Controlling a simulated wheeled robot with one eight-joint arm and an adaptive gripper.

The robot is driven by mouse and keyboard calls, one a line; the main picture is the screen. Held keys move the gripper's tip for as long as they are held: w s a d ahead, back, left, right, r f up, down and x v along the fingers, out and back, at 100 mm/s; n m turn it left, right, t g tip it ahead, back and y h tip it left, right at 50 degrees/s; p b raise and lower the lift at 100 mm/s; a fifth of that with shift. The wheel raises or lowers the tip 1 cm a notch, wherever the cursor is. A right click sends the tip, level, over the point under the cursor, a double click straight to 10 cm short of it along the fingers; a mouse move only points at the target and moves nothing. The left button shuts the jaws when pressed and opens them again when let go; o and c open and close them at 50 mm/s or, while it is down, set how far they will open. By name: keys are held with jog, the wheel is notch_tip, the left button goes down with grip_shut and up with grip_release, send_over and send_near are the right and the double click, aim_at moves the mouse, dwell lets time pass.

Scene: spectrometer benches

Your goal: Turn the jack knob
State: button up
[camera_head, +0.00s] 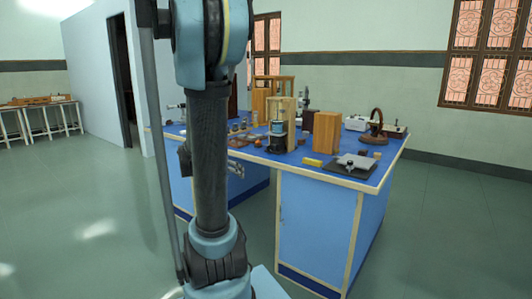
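What looks like the jack (357,162) is a low, flat grey plate over a dark base. It is near the front right corner of the blue bench top. A small pale round part (349,169) at its front edge may be the knob; it is too small to tell its shape. My arm rises in the foreground left of centre and leaves the picture at the top. I cannot make out my gripper in this view. The jack stands to the right of my arm, some way off, and nothing of mine touches it.
The blue bench (318,222) carries a wooden block (327,133), a wooden-framed apparatus (283,124), a small yellow block (312,162) and a dark ring-shaped instrument (377,122). My arm hides part of the bench's left side. Green floor is clear to the right and left.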

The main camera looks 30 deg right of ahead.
jog(key=w+d+r+m+h, duration=0.1)
jog(key=w+d+m+h, duration=0.1)
jog(key=w+d+h, duration=0.35)
jog(key=m+t+h, duration=0.2)
send_near(269, 149)
jog(key=shift+t, duration=0.3)
jog(key=x, duration=0.8)
jog(key=shift+w+d, duration=0.1)
jog(key=shift+d, duration=0.25)
jog(key=c, duration=1.1)
